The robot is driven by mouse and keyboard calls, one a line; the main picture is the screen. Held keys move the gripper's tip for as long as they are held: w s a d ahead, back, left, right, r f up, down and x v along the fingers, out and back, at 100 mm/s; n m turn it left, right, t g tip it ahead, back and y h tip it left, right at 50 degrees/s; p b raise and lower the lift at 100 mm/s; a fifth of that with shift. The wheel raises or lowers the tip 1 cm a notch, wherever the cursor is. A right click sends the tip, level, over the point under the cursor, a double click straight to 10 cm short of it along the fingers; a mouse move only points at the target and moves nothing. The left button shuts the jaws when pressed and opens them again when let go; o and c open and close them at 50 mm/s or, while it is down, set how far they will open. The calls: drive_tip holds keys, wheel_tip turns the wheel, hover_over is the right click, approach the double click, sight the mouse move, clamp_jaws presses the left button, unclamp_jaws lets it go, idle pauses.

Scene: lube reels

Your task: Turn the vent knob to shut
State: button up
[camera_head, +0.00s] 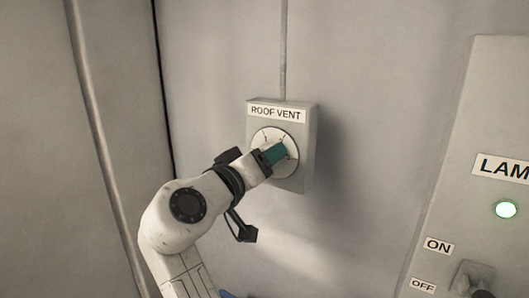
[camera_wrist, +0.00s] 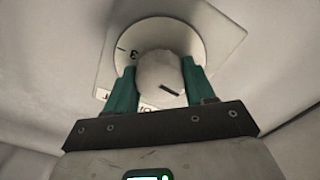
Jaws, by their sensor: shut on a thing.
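The roof vent box (camera_head: 307,152) is a grey box on the wall with a "ROOF VENT" label and a round white dial plate (camera_head: 289,136). My gripper (camera_head: 274,153) is at the dial, with its teal fingers against the knob, which it hides in the head view. In the wrist view the pale round knob (camera_wrist: 160,75) sits between my two teal fingers (camera_wrist: 160,88), one on each side. A dark mark shows on the knob's lower right. Part of the dial lettering shows, including a "3" at upper left; the rest is covered by the knob and fingers.
A conduit (camera_head: 283,50) runs up from the vent box. The wall between box and panel is clear.

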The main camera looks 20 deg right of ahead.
drive_tip(key=shift+a+r+n+p, duration=0.1)
drive_tip(key=shift+r+n+p, duration=0.15)
drive_tip(key=shift+n, duration=0.45)
drive_tip(key=o, duration=1)
drive_tip(key=shift+f, duration=0.2)
drive_tip(key=b+v, duration=0.2)
drive_tip(key=v, duration=0.8)
drive_tip(key=shift+s+a+b, duration=0.2)
drive_tip(key=shift+a+b, duration=0.1)
